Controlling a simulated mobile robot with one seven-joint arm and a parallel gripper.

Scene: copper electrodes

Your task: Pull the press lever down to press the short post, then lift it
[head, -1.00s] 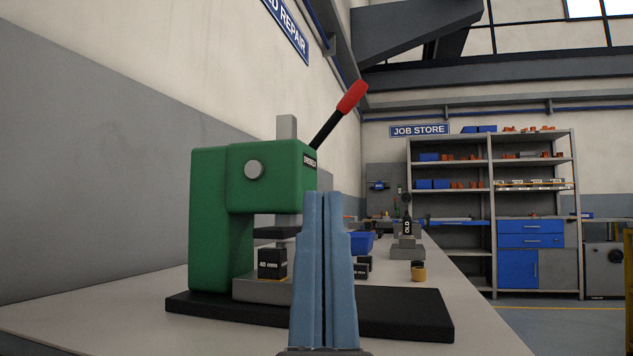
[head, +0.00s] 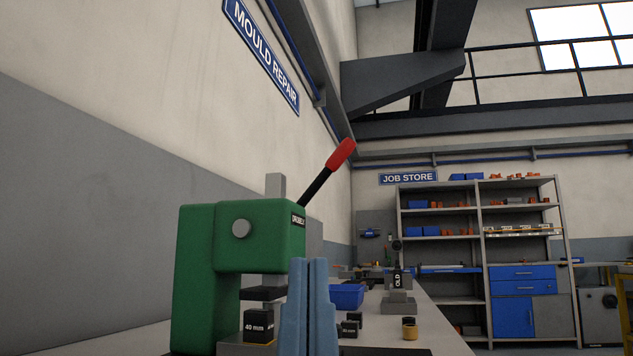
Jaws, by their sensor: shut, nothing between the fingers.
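The green press (head: 237,240) stands on the bench at the left. Its black lever (head: 317,188) with a red grip (head: 341,153) points up and to the right. A black block marked 40 mm (head: 258,325) sits under the dark press plate (head: 262,293), with a narrow gap seen between them. No separate post can be made out there. My gripper (head: 308,262), with blue fingers, is shut and empty. It shows in front of the press's right side, below the lever, and hides part of the press base.
Right of my gripper on the bench (head: 435,330) are a blue bin (head: 346,296), small black blocks (head: 350,326), a brass-coloured piece (head: 409,332) and a stand marked OLD (head: 398,290). Shelving (head: 478,245) stands beyond. The space right of the lever looks clear.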

